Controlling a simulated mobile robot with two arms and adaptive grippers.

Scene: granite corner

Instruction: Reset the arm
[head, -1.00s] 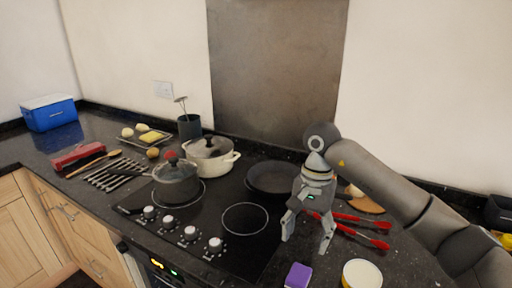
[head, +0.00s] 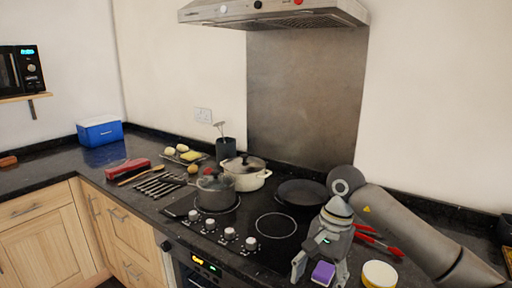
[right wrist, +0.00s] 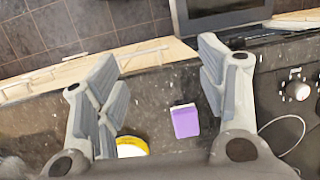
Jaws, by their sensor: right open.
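My right arm comes in from the right in the head view, and its gripper (head: 320,276) hangs fingers down over the front of the counter, right of the hob. The gripper is open and empty. In the right wrist view its two fingers (right wrist: 165,85) are spread wide. A purple block (head: 323,272) shows at the fingers in the head view. In the right wrist view the block (right wrist: 185,121) lies on the counter, and I cannot tell its distance from the fingers. My left gripper is in neither view.
A yellow-rimmed tub (head: 379,274) stands right of the gripper. Red tongs (head: 378,241) lie behind it. The hob (head: 250,238) holds a dark frying pan (head: 301,193), a lidded grey pot (head: 215,194) and a cream pot (head: 245,173). An extractor hood (head: 275,14) hangs above.

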